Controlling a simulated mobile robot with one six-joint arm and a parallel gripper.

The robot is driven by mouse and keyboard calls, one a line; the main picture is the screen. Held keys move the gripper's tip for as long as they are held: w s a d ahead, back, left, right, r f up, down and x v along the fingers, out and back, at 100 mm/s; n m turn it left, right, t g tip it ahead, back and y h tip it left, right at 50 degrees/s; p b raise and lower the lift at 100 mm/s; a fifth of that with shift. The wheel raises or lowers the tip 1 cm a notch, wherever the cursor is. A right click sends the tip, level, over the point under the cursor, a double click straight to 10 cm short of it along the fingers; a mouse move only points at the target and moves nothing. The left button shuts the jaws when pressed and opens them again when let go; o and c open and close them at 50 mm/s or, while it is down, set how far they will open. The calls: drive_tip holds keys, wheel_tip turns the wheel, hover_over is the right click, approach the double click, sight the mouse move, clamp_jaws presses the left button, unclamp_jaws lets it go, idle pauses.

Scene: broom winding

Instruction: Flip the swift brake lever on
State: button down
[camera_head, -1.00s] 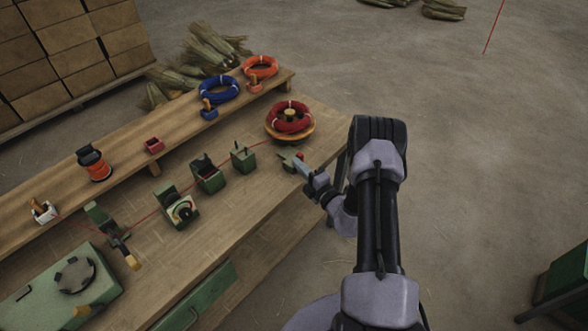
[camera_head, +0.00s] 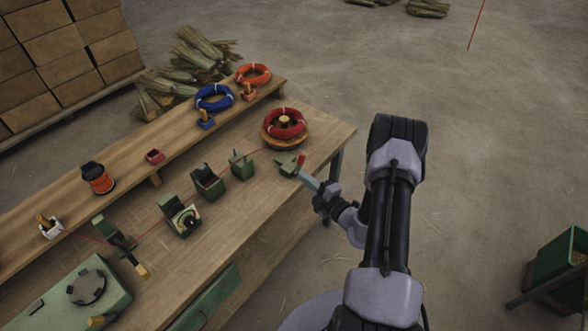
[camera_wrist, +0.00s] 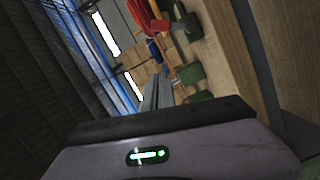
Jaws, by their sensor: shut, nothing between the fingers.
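The swift (camera_head: 287,136) is a round wooden disc at the bench's far right end, carrying a red coil (camera_head: 285,123). In front of it sits a small green brake block (camera_head: 287,168) with a short red lever (camera_head: 302,160). My gripper (camera_head: 304,176) is shut and empty, its tips just in front of and beside the block and lever. I cannot tell whether they touch. In the wrist view the shut fingers (camera_wrist: 158,94) point toward the bench, with the red coil (camera_wrist: 152,16) and a green block (camera_wrist: 190,73) beyond. The lever is not clear there.
Green fixtures (camera_head: 208,183) stand along the bench (camera_head: 215,240), with a red line running between them. A raised shelf (camera_head: 130,175) holds a blue coil (camera_head: 214,97), an orange coil (camera_head: 253,74) and an orange spool (camera_head: 97,178). A green bin (camera_head: 560,265) stands at right. The floor between is clear.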

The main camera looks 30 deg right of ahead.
drive_tip(key=s, duration=0.4)
drive_tip(key=shift+d+r, duration=0.1)
drive_tip(key=shift+r, duration=0.15)
drive_tip(key=shift+w, duration=0.1)
